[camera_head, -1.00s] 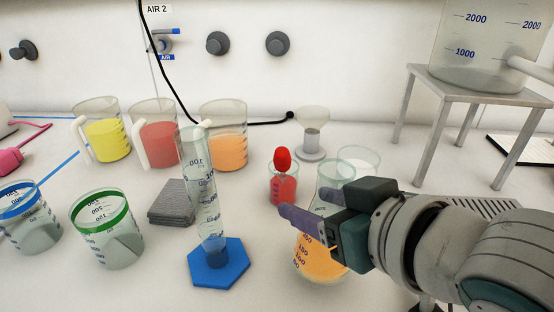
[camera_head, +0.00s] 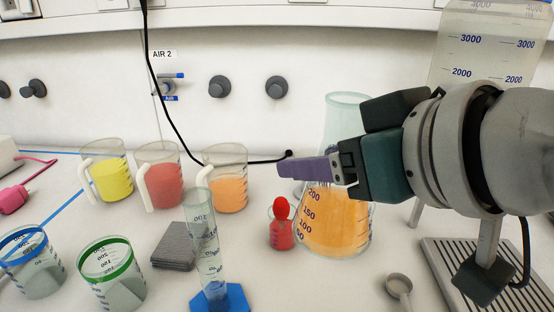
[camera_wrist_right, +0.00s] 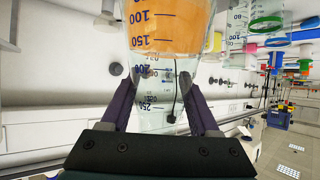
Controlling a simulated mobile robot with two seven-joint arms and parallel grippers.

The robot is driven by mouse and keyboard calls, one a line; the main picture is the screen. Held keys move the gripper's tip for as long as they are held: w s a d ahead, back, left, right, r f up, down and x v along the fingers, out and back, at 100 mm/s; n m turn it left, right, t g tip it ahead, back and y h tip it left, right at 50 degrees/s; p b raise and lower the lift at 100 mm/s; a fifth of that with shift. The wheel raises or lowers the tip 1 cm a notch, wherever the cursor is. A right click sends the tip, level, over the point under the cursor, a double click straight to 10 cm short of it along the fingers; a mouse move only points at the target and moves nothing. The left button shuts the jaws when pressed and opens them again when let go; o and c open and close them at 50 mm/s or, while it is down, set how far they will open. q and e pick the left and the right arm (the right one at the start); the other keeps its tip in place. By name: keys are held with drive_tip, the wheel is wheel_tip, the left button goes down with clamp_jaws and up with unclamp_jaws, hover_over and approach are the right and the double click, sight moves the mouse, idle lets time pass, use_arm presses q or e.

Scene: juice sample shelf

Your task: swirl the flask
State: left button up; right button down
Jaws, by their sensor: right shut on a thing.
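The flask (camera_head: 335,222) is a clear cone with blue marks and orange liquid. My right gripper (camera_wrist_right: 160,80) is shut on its neck, with one purple finger on each side in the wrist view. In the head view the flask hangs raised off the bench and looks close to upright. The fingers and wrist cover part of its neck. The wrist view shows the flask (camera_wrist_right: 172,25) upside down in the picture. My left gripper is not in view.
A small red-liquid vessel with a red bulb (camera_head: 281,225) is just left of the flask. A measuring cylinder (camera_head: 205,235) on a blue base stands further left. Beakers with yellow (camera_head: 108,175), red (camera_head: 160,180) and orange (camera_head: 228,185) liquid stand behind. A large vessel (camera_head: 480,55) is at right.

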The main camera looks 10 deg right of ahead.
sight(324, 130)
wheel_tip(324, 130, up, 2)
drive_tip(key=shift+r, duration=0.1)
drive_tip(key=shift+r+p, duration=0.5)
wheel_tip(324, 130, up, 5)
drive_tip(key=p, duration=0.5)
drive_tip(key=shift+p, duration=0.4)
drive_tip(key=shift+f, duration=0.1)
